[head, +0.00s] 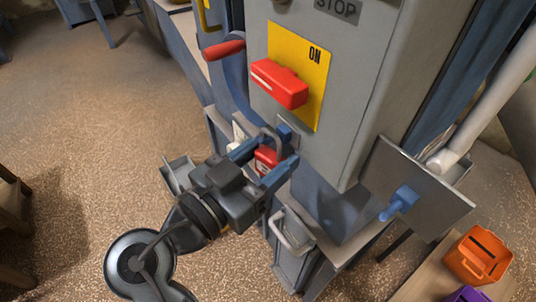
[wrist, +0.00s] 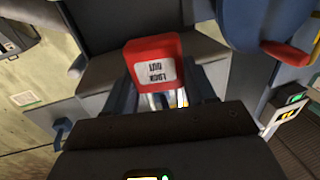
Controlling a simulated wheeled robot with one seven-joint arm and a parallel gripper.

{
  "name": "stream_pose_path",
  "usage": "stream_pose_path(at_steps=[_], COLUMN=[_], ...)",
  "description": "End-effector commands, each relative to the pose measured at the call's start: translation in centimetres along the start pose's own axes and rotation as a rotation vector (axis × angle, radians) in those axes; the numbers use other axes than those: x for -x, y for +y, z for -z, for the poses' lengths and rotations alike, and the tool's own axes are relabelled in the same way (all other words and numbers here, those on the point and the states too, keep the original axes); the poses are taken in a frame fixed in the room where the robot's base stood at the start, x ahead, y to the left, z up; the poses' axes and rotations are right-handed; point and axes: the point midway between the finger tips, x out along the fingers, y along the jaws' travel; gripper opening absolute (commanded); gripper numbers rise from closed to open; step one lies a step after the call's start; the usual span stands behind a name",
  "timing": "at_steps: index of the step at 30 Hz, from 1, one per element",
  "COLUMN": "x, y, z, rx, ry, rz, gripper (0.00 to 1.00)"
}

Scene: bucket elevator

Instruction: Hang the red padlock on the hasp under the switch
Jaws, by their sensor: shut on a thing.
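The red padlock (head: 266,157) is held between the blue fingers of my gripper (head: 266,164), just below the grey switch box. Its grey shackle (head: 271,138) points up and lies close beside the small blue hasp (head: 287,134) under the switch. I cannot tell whether the shackle passes through the hasp. The red switch handle (head: 280,84) sits on a yellow plate (head: 317,96) marked ON. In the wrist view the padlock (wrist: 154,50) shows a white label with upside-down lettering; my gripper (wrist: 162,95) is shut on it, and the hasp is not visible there.
A red-tipped lever (head: 224,49) sticks out left of the switch box. A grey plate with a blue knob (head: 403,199) stands to the right. A handled grey container (head: 291,235) is below. An orange box (head: 478,256) sits at lower right. The floor at left is open.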

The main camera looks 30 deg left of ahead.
Motion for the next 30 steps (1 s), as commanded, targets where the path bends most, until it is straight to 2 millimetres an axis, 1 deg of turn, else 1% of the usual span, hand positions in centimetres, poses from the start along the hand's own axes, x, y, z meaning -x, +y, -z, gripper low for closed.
stream_pose_path(at_steps=[1, 11, 12, 18, 21, 30], x=[-0.21, -0.23, -0.24, -0.27, -0.31, -0.43], y=[0.18, 0.21, 0.21, 0.27, 0.33, 0.48], z=[-0.32, -0.3, -0.3, -0.29, -0.27, -0.22], rx=[0.002, 0.002, 0.002, 0.002, 0.002, 0.002], ry=[-0.005, -0.005, -0.005, -0.005, -0.004, -0.004], rz=[-0.005, -0.006, -0.006, -0.009, -0.01, -0.016], gripper=[0.22, 0.22, 0.58, 0.77, 0.85, 0.85])
